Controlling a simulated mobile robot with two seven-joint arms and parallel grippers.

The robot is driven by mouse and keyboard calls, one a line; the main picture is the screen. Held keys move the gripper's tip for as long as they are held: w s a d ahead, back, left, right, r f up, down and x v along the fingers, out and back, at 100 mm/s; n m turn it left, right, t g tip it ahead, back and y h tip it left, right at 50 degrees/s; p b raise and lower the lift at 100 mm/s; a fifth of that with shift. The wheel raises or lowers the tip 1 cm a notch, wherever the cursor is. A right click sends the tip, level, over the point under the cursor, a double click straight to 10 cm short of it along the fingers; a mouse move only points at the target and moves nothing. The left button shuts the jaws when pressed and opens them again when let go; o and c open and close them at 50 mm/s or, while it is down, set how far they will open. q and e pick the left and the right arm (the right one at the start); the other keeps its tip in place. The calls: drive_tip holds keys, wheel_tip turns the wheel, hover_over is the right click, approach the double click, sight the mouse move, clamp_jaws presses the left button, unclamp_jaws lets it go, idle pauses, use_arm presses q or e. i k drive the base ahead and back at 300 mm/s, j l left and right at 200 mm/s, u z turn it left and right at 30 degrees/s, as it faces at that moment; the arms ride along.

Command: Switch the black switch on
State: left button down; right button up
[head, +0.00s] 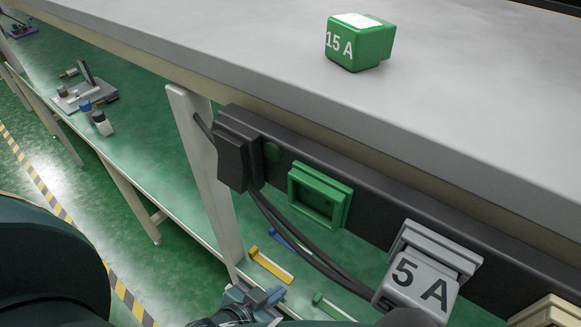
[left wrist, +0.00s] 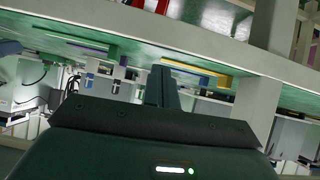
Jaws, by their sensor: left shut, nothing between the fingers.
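No part that is clearly a black switch shows. A dark rail (head: 375,205) runs along the table's front edge. A black block (head: 238,150) with black cables sits at its left end. A green square socket (head: 320,198) and a grey plug marked 5 A (head: 420,280) are farther right on the rail. My left gripper (head: 262,298) is low at the bottom of the head view, below the rail and apart from it. Its fingers are together and empty in the left wrist view (left wrist: 162,88). My right gripper is not in view.
A green 15 A block (head: 360,42) stands on the grey tabletop (head: 480,90). A cream part (head: 545,312) is at the lower right. Black cables (head: 310,255) hang below the rail, near my left gripper. A pale table leg (head: 205,170) stands at the left.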

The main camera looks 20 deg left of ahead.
sight(232, 160)
drive_tip(key=k+u, duration=0.35)
drive_tip(key=k+j+u, duration=0.2)
drive_tip(key=u, duration=0.15)
drive_tip(key=k, duration=0.1)
